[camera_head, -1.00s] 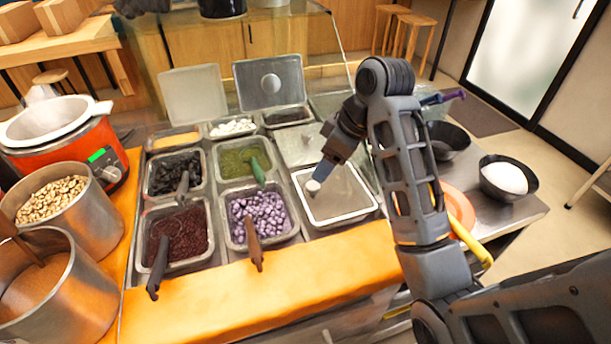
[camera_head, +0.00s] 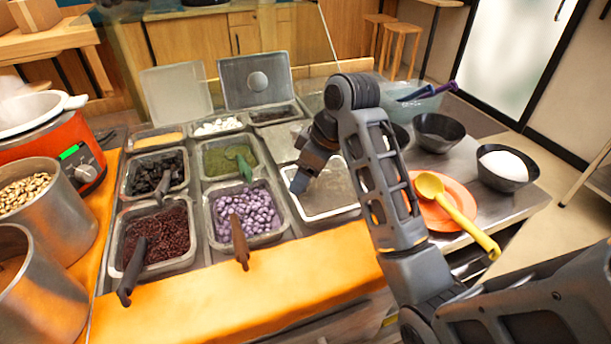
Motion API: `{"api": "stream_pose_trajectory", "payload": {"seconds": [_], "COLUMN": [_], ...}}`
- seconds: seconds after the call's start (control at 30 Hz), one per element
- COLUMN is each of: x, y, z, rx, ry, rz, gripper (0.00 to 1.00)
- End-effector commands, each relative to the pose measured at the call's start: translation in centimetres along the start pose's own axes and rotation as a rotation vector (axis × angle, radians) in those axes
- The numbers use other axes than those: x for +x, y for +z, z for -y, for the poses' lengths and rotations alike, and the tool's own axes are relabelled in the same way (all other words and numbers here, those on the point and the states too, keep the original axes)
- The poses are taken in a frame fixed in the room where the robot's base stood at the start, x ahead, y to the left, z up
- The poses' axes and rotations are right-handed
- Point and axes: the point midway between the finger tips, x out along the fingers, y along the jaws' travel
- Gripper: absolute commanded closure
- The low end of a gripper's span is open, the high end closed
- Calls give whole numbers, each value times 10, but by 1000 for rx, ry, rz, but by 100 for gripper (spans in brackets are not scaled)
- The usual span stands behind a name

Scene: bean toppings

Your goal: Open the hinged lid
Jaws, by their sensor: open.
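A grey hinged lid (camera_head: 330,192) lies flat and closed over the front right well of the topping counter. My gripper (camera_head: 298,184) is low over the left part of this lid, pointing down, with its jaws open. The lid's knob is hidden behind my gripper in this view. I cannot tell whether the fingers touch the lid or stand around the knob. Another lid with a round pale knob (camera_head: 258,82) stands raised at the back.
An orange plate (camera_head: 436,214) with a yellow ladle (camera_head: 456,208) and black bowls (camera_head: 440,131) stand right of my arm.

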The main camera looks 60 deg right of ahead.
Motion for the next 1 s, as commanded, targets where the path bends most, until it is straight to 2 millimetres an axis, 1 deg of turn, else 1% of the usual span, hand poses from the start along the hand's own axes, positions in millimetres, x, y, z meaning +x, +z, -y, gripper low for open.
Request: {"api": "stream_pose_trajectory", "payload": {"seconds": [0.07,0.67,0.7,1.0], "x": [0,0,0,0], "y": [0,0,0,-1], "z": [0,0,0,0], "rx": [0,0,0,1], "ry": [0,-1,-1,-3], "rz": [0,1,1,-1], "gripper": [41,99,100,100]}}
